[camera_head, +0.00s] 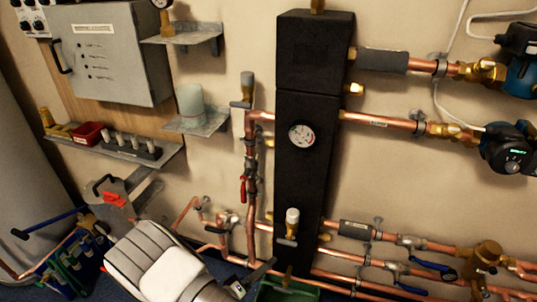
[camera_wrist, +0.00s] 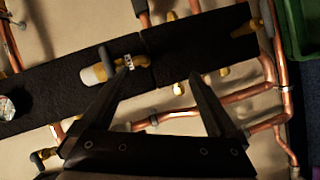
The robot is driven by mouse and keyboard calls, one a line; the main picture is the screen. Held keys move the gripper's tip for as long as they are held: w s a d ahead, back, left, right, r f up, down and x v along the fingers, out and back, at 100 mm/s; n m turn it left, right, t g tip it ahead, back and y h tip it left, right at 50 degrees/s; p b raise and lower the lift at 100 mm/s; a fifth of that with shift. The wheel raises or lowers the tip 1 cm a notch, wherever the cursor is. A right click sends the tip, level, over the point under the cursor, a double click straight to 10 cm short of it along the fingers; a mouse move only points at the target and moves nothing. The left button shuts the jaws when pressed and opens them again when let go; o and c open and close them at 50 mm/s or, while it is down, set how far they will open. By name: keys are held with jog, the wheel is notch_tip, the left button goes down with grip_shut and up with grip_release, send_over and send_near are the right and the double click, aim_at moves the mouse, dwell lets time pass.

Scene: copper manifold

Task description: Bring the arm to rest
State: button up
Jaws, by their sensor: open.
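My gripper (camera_wrist: 150,72) is open in the wrist view, with two dark fingers spread apart and nothing held between them. The left finger overlaps a brass fitting with a white cap (camera_wrist: 95,74) and a small tag on the black manifold block (camera_wrist: 55,95); whether they touch cannot be told. In the head view, my arm (camera_head: 165,268) comes in at the bottom, and my gripper (camera_head: 250,278) is low, near the foot of the black block (camera_head: 312,80). The white-capped fitting (camera_head: 292,218) shows just above and right of it.
Copper pipes (camera_head: 385,121) run right from the block to pumps (camera_head: 510,150). A red-handled valve (camera_head: 243,188) is left of it. A shelf with a green cup (camera_head: 190,103) and a grey cabinet (camera_head: 110,55) are further left. A tool bag (camera_head: 75,255) and green bin (camera_head: 285,292) are low down.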

jog(key=w+a+r+m+g+y, duration=0.1)
jog(key=w+a+r+m+y, duration=0.15)
jog(key=w+r+y, duration=0.55)
jog(key=w+a+r+m+g+y, duration=0.1)
jog(key=w+a+r+y, duration=0.25)
jog(key=r, duration=0.75)
jog(key=s+d+r+g+y, duration=0.1)
jog(key=s+d+r, duration=0.4)
jog(key=r, duration=0.4)
jog(key=s+d+r+g+y, duration=0.1)
jog(key=s+d+r+y, duration=0.1)
jog(key=s+d+r, duration=0.5)
jog(key=s+d+r+m+g+h, duration=0.1)
jog(key=s+d+r+h, duration=0.1)
jog(key=s+d, duration=0.45)
jog(key=s+d+r+m+g+h, duration=0.15)
jog(key=s+d, duration=0.25)
jog(key=s, duration=0.6)
notch_tip(320, 180, up, 18)
jog(key=p, duration=1.8)
jog(key=shift+w+a+r, duration=0.15)
jog(key=shift+w+a, duration=0.1)
jog(key=shift+a, duration=0.1)
